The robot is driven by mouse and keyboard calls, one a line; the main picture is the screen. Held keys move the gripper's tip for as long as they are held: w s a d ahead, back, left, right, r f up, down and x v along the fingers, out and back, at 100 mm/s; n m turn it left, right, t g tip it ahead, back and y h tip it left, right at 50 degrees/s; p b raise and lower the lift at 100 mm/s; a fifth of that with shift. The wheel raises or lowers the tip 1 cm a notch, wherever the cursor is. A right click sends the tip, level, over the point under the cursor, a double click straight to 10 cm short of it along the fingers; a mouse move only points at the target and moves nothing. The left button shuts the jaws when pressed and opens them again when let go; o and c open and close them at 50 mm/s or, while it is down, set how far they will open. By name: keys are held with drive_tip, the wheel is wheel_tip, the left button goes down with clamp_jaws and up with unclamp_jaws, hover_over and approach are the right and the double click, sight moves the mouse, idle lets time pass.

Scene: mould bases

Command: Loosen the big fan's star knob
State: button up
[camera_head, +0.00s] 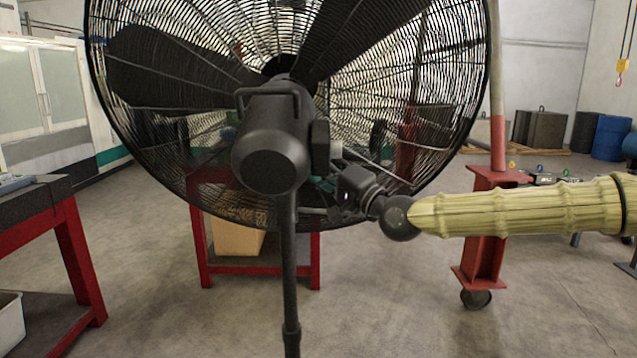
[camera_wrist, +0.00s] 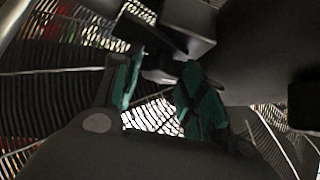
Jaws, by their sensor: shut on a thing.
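The big fan (camera_head: 272,150) stands with its dark motor housing facing me, on a thin upright pole (camera_head: 289,260). My gripper (camera_head: 328,167) reaches in from the right to the right side of the housing, below the bracket there. In the wrist view my gripper (camera_wrist: 163,68) has its two teal-padded fingers on either side of a small dark part, which I take to be the star knob (camera_wrist: 164,73). The fingers are shut on it. The knob's outline is mostly hidden by the fingers and shadow, and in the head view I cannot make it out.
The fan's wire cage (camera_head: 440,120) rises close behind my gripper. A red bench (camera_head: 205,250) with a cardboard box (camera_head: 238,238) stands behind the fan. A red wheeled stand (camera_head: 485,235) is at the right, and another red table (camera_head: 75,260) at the left. The floor between is clear.

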drive_tip(key=shift+w+f+n+y+b, duration=0.1)
drive_tip(key=shift+f+n+y+b, duration=0.2)
drive_tip(key=shift+n+y+b, duration=0.8)
drive_tip(key=shift+w+f+n+y+b, duration=0.1)
drive_tip(key=shift+f+n+b, duration=0.35)
drive_tip(key=shift+b, duration=1.35)
drive_tip(key=shift+r+n+y+b, duration=0.2)
drive_tip(key=shift+n+y+b, duration=0.5)
drive_tip(key=shift+n+b, duration=0.25)
drive_tip(key=shift+r+n+g+y+b, duration=0.15)
drive_tip(key=shift+n+g+y+b, duration=0.3)
drive_tip(key=shift+n, duration=0.25)
drive_tip(key=o, duration=0.7)
drive_tip(key=shift+o, duration=0.2)
drive_tip(key=shift+r+p, duration=0.2)
drive_tip(key=shift+p, duration=0.15)
drive_tip(key=m+h+p, duration=0.1)
drive_tip(key=m+p, duration=0.1)
drive_tip(key=m+h+p, duration=0.2)
drive_tip(key=p, duration=0.1)
drive_tip(key=m+t+h+p, duration=0.1)
drive_tip(key=m+p, duration=0.1)
drive_tip(key=p, duration=0.1)
drive_tip(key=shift+s+r+h, duration=0.2)
drive_tip(key=shift+r+h, duration=0.05)
drive_tip(key=shift+r, duration=0.15)
